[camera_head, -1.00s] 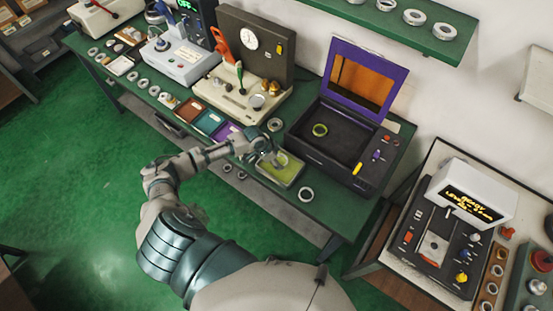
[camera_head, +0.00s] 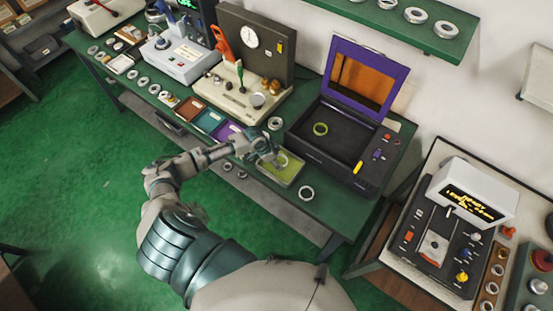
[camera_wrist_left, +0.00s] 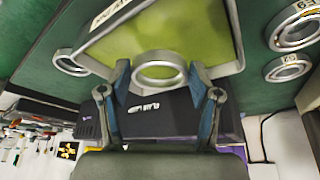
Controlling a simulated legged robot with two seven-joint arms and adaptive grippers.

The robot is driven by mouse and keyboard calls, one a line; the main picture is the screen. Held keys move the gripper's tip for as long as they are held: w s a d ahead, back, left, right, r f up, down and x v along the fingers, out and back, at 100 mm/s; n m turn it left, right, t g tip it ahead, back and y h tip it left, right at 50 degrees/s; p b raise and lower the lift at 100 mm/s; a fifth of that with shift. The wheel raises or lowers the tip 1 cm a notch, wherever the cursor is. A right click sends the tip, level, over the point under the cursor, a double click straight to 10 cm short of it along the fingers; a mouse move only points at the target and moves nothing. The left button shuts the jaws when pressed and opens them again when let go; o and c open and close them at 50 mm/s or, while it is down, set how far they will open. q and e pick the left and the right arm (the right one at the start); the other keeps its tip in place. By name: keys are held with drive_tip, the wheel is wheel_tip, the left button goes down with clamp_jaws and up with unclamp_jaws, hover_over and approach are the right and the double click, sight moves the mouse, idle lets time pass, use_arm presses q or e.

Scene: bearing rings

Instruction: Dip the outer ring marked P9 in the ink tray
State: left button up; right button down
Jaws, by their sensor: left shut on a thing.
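The ink tray (camera_head: 290,180), a shallow pale-rimmed tray of yellow-green ink, sits on the green bench; its rim also shows in the left wrist view (camera_wrist_left: 237,35). My left gripper (camera_head: 270,152) is over the tray's far-left part. In the left wrist view its two fingers (camera_wrist_left: 160,82) are shut on a silver ring (camera_wrist_left: 160,72), seen against the ink. The same ring shows small in the head view (camera_head: 282,160). I cannot read its mark, nor tell whether it touches the ink. My right gripper is not in view.
A loose ring (camera_head: 306,193) lies right of the tray and another (camera_head: 275,123) behind it. Coloured pads (camera_head: 208,121) lie to the left.

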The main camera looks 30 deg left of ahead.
use_arm(q)
drive_tip(key=shift+f+b, duration=1.2)
drive_tip(key=shift+f, duration=1)
drive_tip(key=shift+r, duration=0.1)
idle(1.1)
wheel_tip(320, 180, up, 6)
drive_tip(key=p, duration=0.6)
drive_tip(key=shift+r+p, duration=0.75)
drive_tip(key=shift+r, duration=0.5)
idle(0.4)
